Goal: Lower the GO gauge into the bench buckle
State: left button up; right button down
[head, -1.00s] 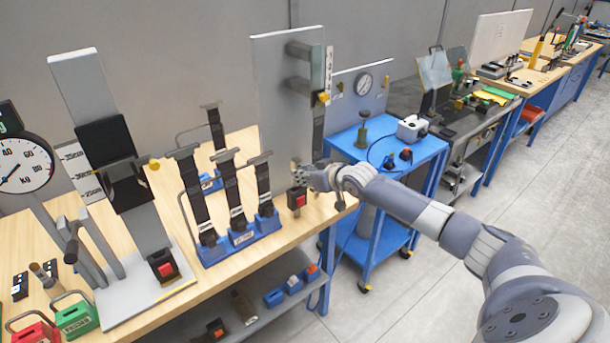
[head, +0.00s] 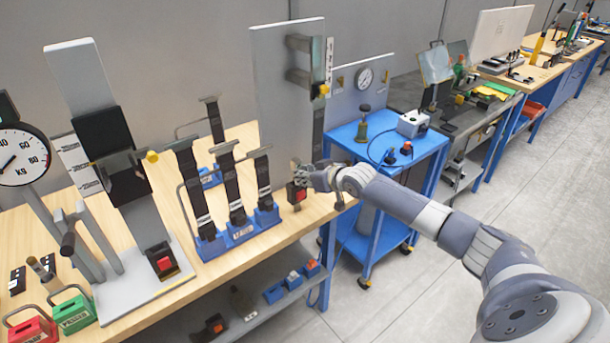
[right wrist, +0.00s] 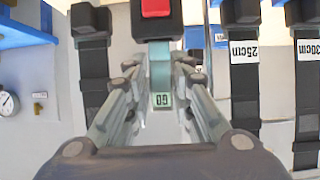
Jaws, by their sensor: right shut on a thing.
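My right gripper (head: 318,178) is at the right end of the wooden bench, shut on the GO gauge. In the right wrist view my right gripper (right wrist: 160,95) holds the pale green GO gauge (right wrist: 160,72) between its fingers, with its GO label showing. The gauge's far end meets the edge of a black buckle with a red button (right wrist: 156,22); I cannot tell whether it is inside or only in front. In the head view this bench buckle (head: 297,193) stands just left of the gripper; the gauge is hardly visible there. My left gripper is not in view.
A blue rack (head: 240,233) with several upright black straps stands left of the gripper. A tall grey panel (head: 285,85) rises behind. A grey stand with another red-button buckle (head: 161,260) is further left. A blue cart (head: 375,143) is to the right.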

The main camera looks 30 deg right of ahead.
jog(key=shift+f+b, duration=0.45)
jog(key=shift+f, duration=0.2)
jog(key=c, duration=1.3)
grip_release()
jog(key=shift+v, duration=6.05)
